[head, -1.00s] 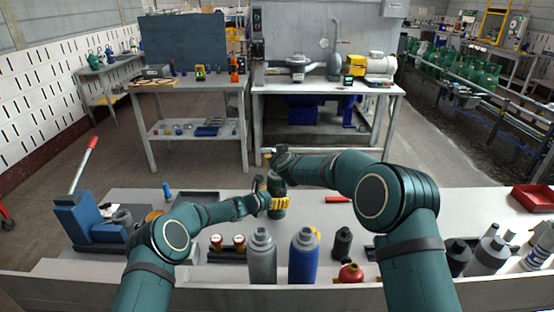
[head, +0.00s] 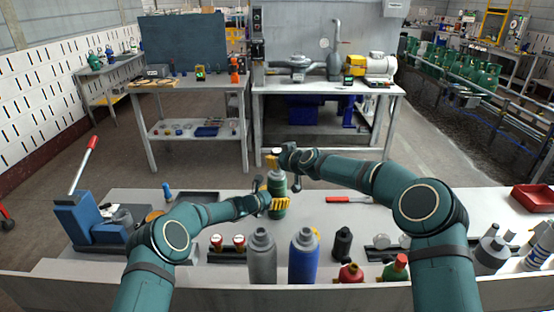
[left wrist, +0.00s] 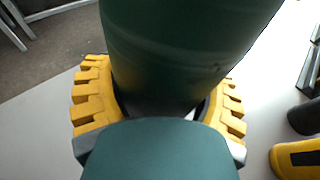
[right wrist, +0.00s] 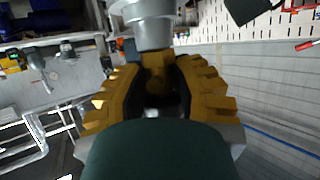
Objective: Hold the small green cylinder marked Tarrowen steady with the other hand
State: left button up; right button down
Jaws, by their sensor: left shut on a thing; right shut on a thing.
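The small green cylinder (head: 278,185) stands upright above the front worktable in the head view. My left gripper (head: 277,204) is shut around its lower body. In the left wrist view the green wall (left wrist: 185,50) fills the space between the yellow fingers (left wrist: 160,105). No name marking is readable. My right gripper (head: 274,157) is just above the cylinder's top. In the right wrist view its fingers (right wrist: 158,95) are shut on a small brass fitting (right wrist: 155,68) with a grey round part (right wrist: 150,22) beyond it. Whether this fitting touches the cylinder is unclear.
A grey cylinder (head: 262,258) and a blue cylinder (head: 303,258) stand in front of the held one. A black bottle (head: 342,243) and red-bodied bottles (head: 351,276) stand to the right. A red-handled tool (head: 348,199) lies behind on the table. A blue lever press (head: 85,220) is at left.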

jog(key=shift+a+n+g+y, duration=0.1)
jog(key=shift+n+g+y, duration=1.45)
jog(key=shift+n, duration=0.35)
jog(key=c, duration=0.9)
grip_release()
jog(key=shift+r, duration=0.1)
jog(key=shift+r, duration=1.2)
jog(key=m+t+h, duration=0.2)
jog(key=shift+s+m, duration=0.1)
jog(key=shift+m, duration=0.2)
jog(key=shift+a+m+t+h, duration=0.1)
jog(key=shift+m+t+h, duration=0.85)
jog(key=shift+m+h, duration=0.5)
jog(key=shift+d+m+t+h, duration=0.2)
jog(key=shift+m+t+h, duration=0.1)
jog(key=shift+m+h, duration=0.1)
jog(key=shift+a, duration=0.1)
